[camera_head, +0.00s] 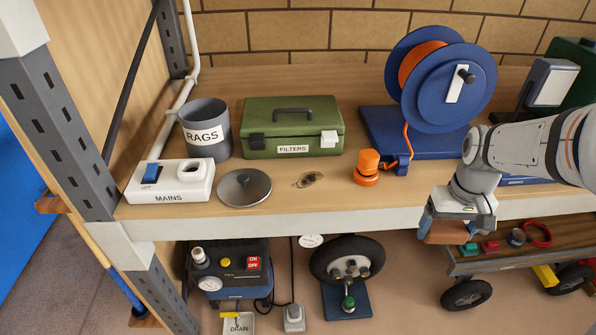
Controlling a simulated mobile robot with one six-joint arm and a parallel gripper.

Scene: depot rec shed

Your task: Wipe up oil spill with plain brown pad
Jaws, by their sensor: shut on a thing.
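The oil spill (309,180) is a small dark brown patch on the wooden shelf top, between the round metal lid and the orange beacon-like thing. My gripper (455,216) is at the right, just in front of the shelf's front edge. It is shut on the plain brown pad (446,236), which hangs below the fingers, apart from the spill. The fingers partly hide the pad's upper side.
A metal lid (244,187) lies left of the spill, an orange beacon (366,168) right of it. Behind stand a green FILTERS box (293,128) and a blue cable reel (441,80). The RAGS bin (205,130) and MAINS switch (170,182) are at left. The wood before the spill is clear.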

